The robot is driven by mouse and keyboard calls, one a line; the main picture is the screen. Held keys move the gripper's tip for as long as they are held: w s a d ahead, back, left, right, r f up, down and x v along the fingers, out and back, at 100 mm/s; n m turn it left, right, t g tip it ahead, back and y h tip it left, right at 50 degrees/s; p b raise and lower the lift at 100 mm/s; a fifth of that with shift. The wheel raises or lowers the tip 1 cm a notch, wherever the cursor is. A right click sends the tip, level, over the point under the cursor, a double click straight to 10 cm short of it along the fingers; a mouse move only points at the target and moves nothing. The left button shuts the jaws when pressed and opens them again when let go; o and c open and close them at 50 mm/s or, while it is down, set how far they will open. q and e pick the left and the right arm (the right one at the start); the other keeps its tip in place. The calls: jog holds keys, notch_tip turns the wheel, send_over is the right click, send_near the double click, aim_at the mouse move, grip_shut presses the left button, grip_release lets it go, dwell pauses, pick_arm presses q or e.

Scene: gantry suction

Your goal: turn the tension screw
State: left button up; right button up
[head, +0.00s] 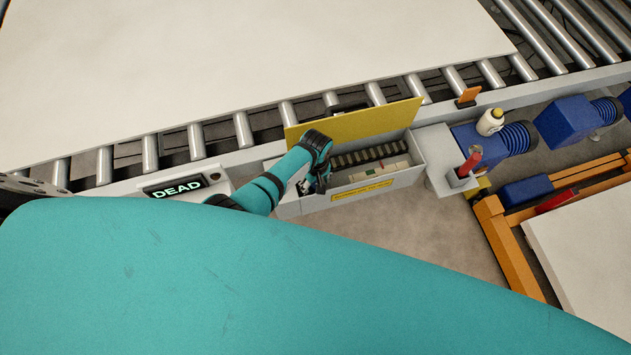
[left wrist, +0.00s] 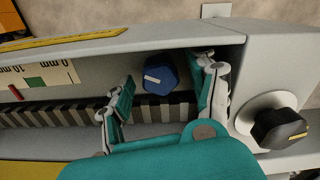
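A blue faceted knob with a white stripe, which looks like the tension screw (left wrist: 155,79), sits inside the open grey box, seen in the left wrist view. My left gripper (left wrist: 166,73) is open, with one finger on each side of the knob; I cannot tell whether either finger touches it. In the head view my left gripper (head: 312,184) reaches into the left end of the box (head: 408,178), and the knob is hidden there. A dark ribbed belt (left wrist: 60,113) runs along the box. A white scale (left wrist: 45,78) with a green band and a red pointer (left wrist: 16,92) is beside it. My right gripper is not in view.
The yellow lid (head: 360,122) stands open behind the box. A black knob (left wrist: 278,128) is outside the box end. A "DEAD" display (head: 174,187) is to the left. A red-handled item (head: 470,162) and white bottle (head: 490,121) stand right. Conveyor rollers (head: 243,129) lie behind.

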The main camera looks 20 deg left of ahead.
pick_arm(q)
notch_tip(320, 180, up, 12)
dwell(0.8)
dwell(0.4)
